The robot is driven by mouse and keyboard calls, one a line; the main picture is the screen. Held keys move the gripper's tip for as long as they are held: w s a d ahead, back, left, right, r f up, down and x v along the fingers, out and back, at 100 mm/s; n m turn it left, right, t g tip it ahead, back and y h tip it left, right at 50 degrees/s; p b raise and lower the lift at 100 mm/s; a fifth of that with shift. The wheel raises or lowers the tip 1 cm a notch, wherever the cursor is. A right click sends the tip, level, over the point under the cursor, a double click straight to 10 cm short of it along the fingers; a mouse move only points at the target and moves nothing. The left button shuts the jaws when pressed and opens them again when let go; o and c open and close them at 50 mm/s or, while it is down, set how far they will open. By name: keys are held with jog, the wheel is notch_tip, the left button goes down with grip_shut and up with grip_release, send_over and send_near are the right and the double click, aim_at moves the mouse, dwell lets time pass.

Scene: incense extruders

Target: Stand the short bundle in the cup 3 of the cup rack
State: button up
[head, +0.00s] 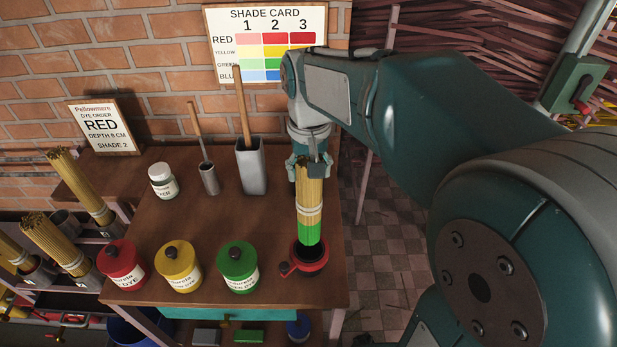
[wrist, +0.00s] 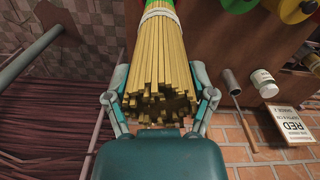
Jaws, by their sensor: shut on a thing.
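My gripper (head: 310,163) is shut on the upper part of an upright bundle (head: 309,193) of yellow sticks with a pale tie and a green lower end. I take it to be the short bundle. Its green end is over the mouth of a red-rimmed dark pot (head: 286,268); I cannot tell if the tip is inside. In the wrist view the bundle (wrist: 163,55) lies between both fingers of my gripper (wrist: 165,92). The cup rack (head: 122,210) is at the far left, partly cut off. Several of its cups hold bundles; one grey cup (head: 64,222) looks empty. Cup 3's label is not readable.
Red (head: 121,266), yellow (head: 178,268) and green (head: 237,268) dye jars line the table's front. A white jar (head: 162,182), a small metal cup (head: 208,180) and a grey square holder (head: 251,170) stand behind. An order card (head: 100,125) reads RED, shade 2.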

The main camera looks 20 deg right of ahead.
jog(key=shift+r, duration=3.85)
